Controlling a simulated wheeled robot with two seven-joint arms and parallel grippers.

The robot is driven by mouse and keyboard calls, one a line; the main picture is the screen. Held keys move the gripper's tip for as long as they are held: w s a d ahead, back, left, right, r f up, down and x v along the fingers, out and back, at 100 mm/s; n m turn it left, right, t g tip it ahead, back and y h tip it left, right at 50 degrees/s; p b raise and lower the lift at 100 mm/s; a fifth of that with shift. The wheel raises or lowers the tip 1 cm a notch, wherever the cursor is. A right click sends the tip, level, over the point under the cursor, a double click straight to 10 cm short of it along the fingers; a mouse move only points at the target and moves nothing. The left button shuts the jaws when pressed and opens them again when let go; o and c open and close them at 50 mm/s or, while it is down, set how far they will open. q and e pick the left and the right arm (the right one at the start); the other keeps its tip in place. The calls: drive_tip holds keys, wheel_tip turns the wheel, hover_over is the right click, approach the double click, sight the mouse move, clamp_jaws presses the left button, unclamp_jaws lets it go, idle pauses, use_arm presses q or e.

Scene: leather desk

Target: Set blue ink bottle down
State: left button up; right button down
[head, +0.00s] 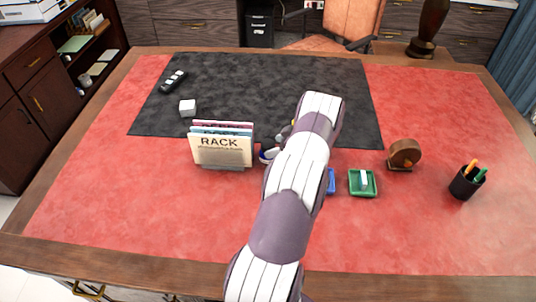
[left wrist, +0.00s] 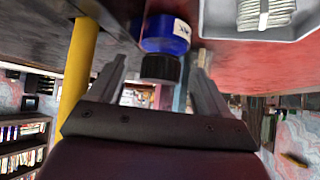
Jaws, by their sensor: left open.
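The blue ink bottle (left wrist: 163,36) has a black cap and a white label. In the left wrist view it lies between the fingers of my left gripper (left wrist: 160,62), cap toward the palm. The fingers stand open, with visible space on both sides of the cap. In the head view the bottle (head: 264,157) shows only in part, low beside the rack, with my left arm covering the rest. My left gripper (head: 281,142) is mostly hidden behind its own arm there. Whether the bottle's base rests on the desk is hard to tell. My right gripper is not in view.
The file rack (head: 222,150) stands close left of the bottle. Right of my arm are a blue tray (head: 331,181), a green tray (head: 370,191), a round brown object (head: 405,153) and a pen cup (head: 466,186). A white cube (head: 187,108) lies farther back. The front-left desk is clear.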

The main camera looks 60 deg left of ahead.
use_arm(q)
drive_tip(key=p+x, duration=0.1)
drive_tip(key=x, duration=0.3)
drive_tip(key=shift+s+f, duration=0.2)
drive_tip(key=shift+s, duration=0.05)
drive_tip(key=shift+a+f, duration=0.25)
drive_tip(key=shift+f, duration=0.05)
drive_tip(key=shift+d+r, duration=0.15)
drive_tip(key=c, duration=1.1)
